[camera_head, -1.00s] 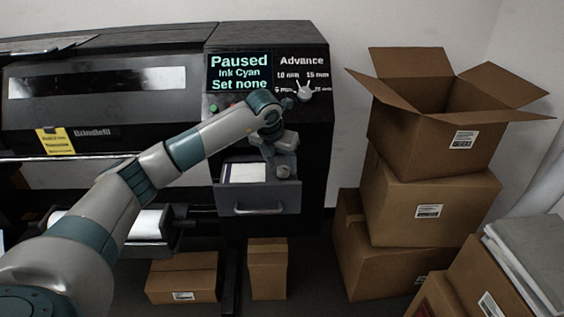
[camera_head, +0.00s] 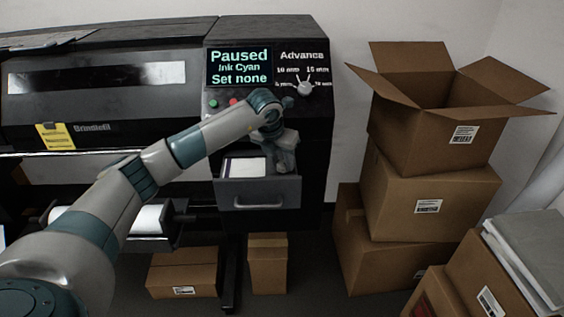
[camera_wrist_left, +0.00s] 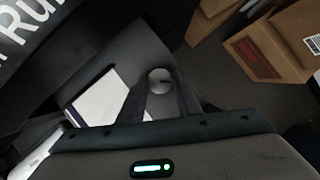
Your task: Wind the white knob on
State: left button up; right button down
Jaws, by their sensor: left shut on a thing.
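A round pale knob, which I take as the white knob (camera_wrist_left: 160,80), shows in the left wrist view beside the open drawer, with a dark mark on its face. In the head view it is hidden behind my left gripper. My left gripper (camera_head: 284,168) reaches down at the drawer's right back corner. In the left wrist view my left gripper's two fingers (camera_wrist_left: 160,88) stand on either side of the knob, shut on it. My right gripper is not in view.
The open drawer (camera_head: 258,188) has a bar handle and a white block (camera_head: 244,168) inside. Above it are a "Paused, Ink Cyan, Set none" screen (camera_head: 239,67) and an "Advance" dial (camera_head: 304,88). Stacked cartons (camera_head: 430,205) stand close on the right.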

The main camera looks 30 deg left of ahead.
pick_arm(q)
jog(key=shift+a+f+m+h+b, duration=0.15)
jog(key=shift+m+h+b, duration=0.55)
jog(key=shift+m+b, duration=1.15)
jog(key=shift+m+h+b, duration=0.4)
jog(key=shift+m+b, duration=0.45)
jog(key=shift+b, duration=0.4)
jog(key=shift+r, duration=0.2)
jog(key=o, duration=1.1)
jog(key=shift+c, duration=0.2)
